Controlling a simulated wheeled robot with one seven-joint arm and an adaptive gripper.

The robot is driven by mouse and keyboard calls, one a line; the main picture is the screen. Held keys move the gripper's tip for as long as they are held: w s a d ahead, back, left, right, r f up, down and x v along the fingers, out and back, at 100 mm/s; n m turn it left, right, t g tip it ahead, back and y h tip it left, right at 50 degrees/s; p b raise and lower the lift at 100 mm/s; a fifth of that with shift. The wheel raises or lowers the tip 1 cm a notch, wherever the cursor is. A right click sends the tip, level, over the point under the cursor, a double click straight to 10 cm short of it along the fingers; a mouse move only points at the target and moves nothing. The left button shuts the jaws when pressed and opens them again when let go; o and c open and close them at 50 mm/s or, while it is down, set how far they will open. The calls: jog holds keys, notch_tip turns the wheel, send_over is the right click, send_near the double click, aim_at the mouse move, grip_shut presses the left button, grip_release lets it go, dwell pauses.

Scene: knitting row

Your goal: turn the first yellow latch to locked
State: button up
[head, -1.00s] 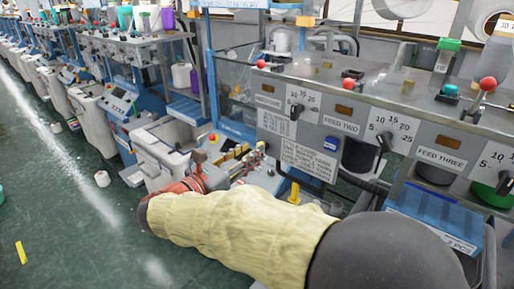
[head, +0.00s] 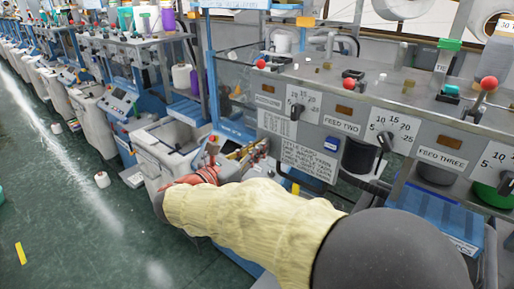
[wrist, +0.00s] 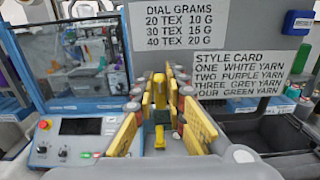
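My gripper (wrist: 159,98) is open in the wrist view, its yellow-padded fingers spread left and right. A yellow upright piece, apparently a latch (wrist: 159,92), stands between the fingers with space on both sides. A lower yellow part (wrist: 159,136) shows nearer the camera. I cannot tell whether the latch touches anything or how it is turned. In the head view my gripper (head: 246,151) is by the machine's front, left of the feed panel, and the latch between its fingers cannot be made out. Another yellow piece (head: 295,188) shows below the style card, partly hidden by my arm.
The grey feed panel (head: 345,118) with dials and red knobs runs along the right. The style card (wrist: 240,75) hangs right of the gripper. A blue control box (wrist: 75,135) with a screen stands left.

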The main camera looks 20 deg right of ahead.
grip_shut()
jog(key=m+b, duration=0.2)
jog(key=m, duration=0.1)
jog(key=m+b, duration=0.3)
jog(key=s+m+b, duration=0.1)
jog(key=m+b, duration=0.2)
jog(key=shift+d+f, duration=0.35)
jog(key=shift+f, duration=0.05)
jog(key=m+b, duration=0.1)
jog(key=b, duration=0.1)
jog(key=m+b, duration=0.4)
jog(key=shift+s+d+f, duration=0.15)
jog(key=shift+f, duration=0.2)
jog(key=m+b, duration=0.4)
jog(key=shift+f, duration=0.1)
jog(key=o, duration=0.6)
grip_release()
jog(key=shift+b, duration=0.3)
